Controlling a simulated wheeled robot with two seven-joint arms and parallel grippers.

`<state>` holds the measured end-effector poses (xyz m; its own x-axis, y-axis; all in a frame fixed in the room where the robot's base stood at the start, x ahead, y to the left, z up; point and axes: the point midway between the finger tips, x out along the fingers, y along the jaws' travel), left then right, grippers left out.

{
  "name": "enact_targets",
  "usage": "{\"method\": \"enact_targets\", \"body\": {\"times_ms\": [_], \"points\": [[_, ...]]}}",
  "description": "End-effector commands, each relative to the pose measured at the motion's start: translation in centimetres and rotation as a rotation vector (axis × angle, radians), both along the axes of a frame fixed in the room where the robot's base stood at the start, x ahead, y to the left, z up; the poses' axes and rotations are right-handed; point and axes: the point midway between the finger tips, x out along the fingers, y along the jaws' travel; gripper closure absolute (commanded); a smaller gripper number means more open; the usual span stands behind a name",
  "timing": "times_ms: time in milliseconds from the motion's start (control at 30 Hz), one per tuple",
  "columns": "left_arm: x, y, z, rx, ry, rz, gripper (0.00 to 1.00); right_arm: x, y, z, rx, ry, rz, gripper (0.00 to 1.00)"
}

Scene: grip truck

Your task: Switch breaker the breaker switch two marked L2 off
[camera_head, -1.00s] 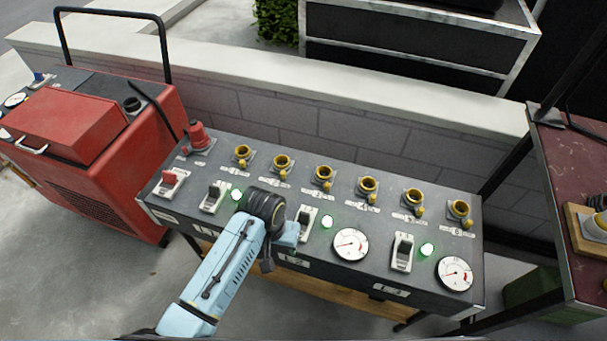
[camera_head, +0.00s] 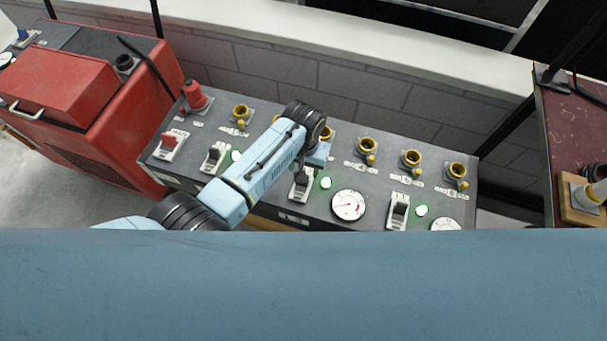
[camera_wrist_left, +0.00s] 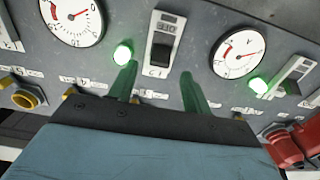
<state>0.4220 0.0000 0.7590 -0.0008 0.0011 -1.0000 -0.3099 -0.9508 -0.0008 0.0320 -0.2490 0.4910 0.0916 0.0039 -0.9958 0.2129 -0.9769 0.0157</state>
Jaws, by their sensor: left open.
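The L2 breaker switch (camera_head: 301,185), a black rocker in a pale plate, is the middle one of the breakers on the grey panel (camera_head: 270,205). The green lamp (camera_head: 326,183) beside it is lit. In the left wrist view the switch (camera_wrist_left: 162,45) lies ahead, between and beyond the fingertips; its label is too small to read surely. My left gripper (camera_head: 318,152) is over the panel just behind the switch; its green fingers (camera_wrist_left: 159,78) are open and empty. Contact with the switch is not visible. My right gripper is not in view.
Other breakers (camera_head: 214,157) (camera_head: 398,211), a gauge (camera_head: 348,205) and yellow-ringed sockets (camera_head: 368,146) crowd the panel. A red generator (camera_head: 70,90) is left. My own blue body part blocks the lower head view.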

Motion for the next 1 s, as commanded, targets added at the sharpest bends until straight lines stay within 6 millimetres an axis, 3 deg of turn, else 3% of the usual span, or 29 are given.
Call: {"method": "enact_targets", "body": {"times_ms": [100, 233, 633, 900, 1000], "points": [[0.0, 0.0, -2.2, 0.000, 0.000, -0.001, 0.51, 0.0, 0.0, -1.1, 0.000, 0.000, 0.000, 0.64], [0.0, 0.0, -3.4, 0.000, 0.000, 0.000, 0.51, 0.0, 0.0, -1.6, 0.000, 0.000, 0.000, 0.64], [0.0, 0.0, -3.8, -0.001, -0.001, 0.000, 0.52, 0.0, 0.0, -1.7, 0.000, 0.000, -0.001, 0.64], [0.0, 0.0, -3.9, -0.001, -0.001, 0.000, 0.88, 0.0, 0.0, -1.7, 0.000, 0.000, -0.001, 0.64], [0.0, 0.0, -3.9, -0.001, -0.001, 0.000, 0.96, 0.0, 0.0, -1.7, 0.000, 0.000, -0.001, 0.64]]}}
